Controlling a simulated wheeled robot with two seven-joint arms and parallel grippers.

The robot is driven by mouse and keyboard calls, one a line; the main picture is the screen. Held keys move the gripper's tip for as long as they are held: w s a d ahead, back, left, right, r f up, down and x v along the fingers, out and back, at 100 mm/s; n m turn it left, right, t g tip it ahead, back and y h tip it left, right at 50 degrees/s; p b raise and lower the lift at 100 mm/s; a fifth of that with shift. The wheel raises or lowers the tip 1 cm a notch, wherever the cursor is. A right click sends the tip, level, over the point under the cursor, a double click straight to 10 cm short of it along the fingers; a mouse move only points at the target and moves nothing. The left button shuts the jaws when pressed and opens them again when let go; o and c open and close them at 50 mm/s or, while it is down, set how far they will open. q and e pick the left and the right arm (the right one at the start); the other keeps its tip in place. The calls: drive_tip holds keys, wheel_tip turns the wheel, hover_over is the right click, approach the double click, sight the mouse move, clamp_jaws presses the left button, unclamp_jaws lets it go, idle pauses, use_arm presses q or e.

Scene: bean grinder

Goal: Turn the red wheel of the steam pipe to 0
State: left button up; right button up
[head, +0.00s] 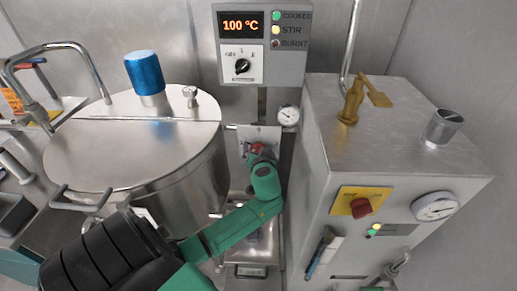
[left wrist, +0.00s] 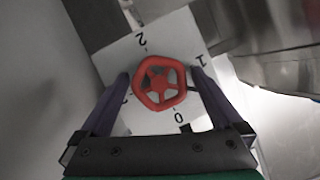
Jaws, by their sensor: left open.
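The red wheel (left wrist: 160,82) is a five-spoked handwheel in front of a white plate (left wrist: 178,38) with printed numbers. In the left wrist view, 2 is at the top, 1 at the right and 0 at the lower right. Another mark at the left is partly hidden by a finger. My left gripper (left wrist: 160,76) is open, with one dark finger on each side of the wheel; I cannot tell whether they touch it. In the head view the wheel (head: 256,148) is small and partly hidden by my green left gripper (head: 258,153). My right gripper is not in view.
A steel kettle (head: 130,150) with a blue-capped knob (head: 147,76) stands left of my arm. A grey machine (head: 400,130) with a yellow valve and gauge stands close on the right. A control box (head: 262,44) above reads 100 °C. A small gauge (head: 288,117) sits beside the wheel plate.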

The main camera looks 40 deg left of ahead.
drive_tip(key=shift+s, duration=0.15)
use_arm(q)
drive_tip(key=c, duration=1.3)
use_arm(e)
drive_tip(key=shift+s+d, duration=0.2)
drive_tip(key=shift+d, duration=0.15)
use_arm(q)
drive_tip(key=shift+f+m, duration=0.15)
drive_tip(key=shift+m, duration=0.15)
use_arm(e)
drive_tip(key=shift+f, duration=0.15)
use_arm(q)
drive_tip(key=m+y+b, duration=0.2)
drive_tip(key=m, duration=0.1)
drive_tip(key=shift+g, duration=0.4)
drive_tip(key=m+y+b, duration=0.1)
drive_tip(key=m, duration=0.1)
drive_tip(key=shift+m+y+b, duration=0.3)
drive_tip(key=shift+m+b, duration=0.05)
drive_tip(key=shift+m, duration=0.05)
drive_tip(key=shift+m+y+b, duration=0.4)
drive_tip(key=shift+m, duration=0.5)
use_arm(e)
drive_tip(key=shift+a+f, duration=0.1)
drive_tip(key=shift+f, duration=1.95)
